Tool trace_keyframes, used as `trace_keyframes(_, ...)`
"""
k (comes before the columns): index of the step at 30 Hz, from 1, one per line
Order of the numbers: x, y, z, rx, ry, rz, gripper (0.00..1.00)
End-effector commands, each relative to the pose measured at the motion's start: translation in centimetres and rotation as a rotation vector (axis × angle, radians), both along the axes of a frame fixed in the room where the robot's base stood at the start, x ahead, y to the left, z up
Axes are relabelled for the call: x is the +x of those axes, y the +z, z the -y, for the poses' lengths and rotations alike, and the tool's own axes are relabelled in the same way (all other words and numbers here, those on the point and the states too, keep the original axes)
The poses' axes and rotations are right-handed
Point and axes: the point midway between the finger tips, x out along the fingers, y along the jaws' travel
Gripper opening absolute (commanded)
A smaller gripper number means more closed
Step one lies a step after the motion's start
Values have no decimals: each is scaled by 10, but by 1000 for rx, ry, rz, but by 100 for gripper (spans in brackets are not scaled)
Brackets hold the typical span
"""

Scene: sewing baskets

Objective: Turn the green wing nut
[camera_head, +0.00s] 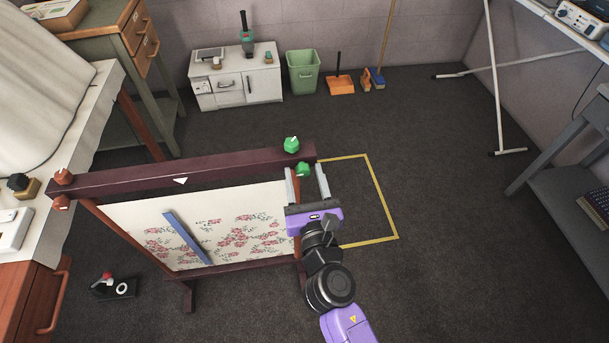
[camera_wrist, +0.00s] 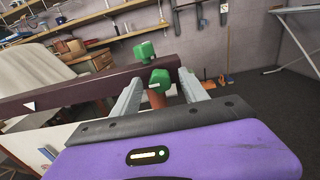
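Two green knobs are at the right end of a dark red wooden frame bar. The upper green knob (camera_head: 291,145) sits on top of the bar, and it also shows in the wrist view (camera_wrist: 145,52). The lower green wing nut (camera_head: 303,169) is on the near side of the bar, by the top of an orange-brown post; in the wrist view (camera_wrist: 160,80) it shows between my fingers. My gripper (camera_head: 306,174) is open, its two fingers pointing at the bar, one on each side of the lower green nut. I cannot tell whether either finger touches it.
The frame bar (camera_head: 120,178) carries flowered cloth (camera_head: 230,215) with a blue strip (camera_head: 185,238) on it. Orange knobs (camera_head: 63,177) sit at its left end. A white-covered table (camera_head: 95,130) stands left. Open floor lies right, with a yellow outline (camera_head: 382,205).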

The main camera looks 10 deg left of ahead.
Motion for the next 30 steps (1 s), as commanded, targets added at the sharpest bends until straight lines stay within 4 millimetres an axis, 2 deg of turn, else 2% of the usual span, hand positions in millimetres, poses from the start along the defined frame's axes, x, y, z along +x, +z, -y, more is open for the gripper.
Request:
trace_keyframes(1, 0, 0, 0, 0, 0, 0, 42)
trace_keyframes(6, 0, 0, 0, 0, 0, 0, 9)
trace_keyframes(8, 0, 0, 0, 0, 0, 0, 0)
trace_keyframes(20, 0, 0, 0, 62, 1, -18, 0)
trace_keyframes(30, 0, -2, 0, 306, 1, -88, 0)
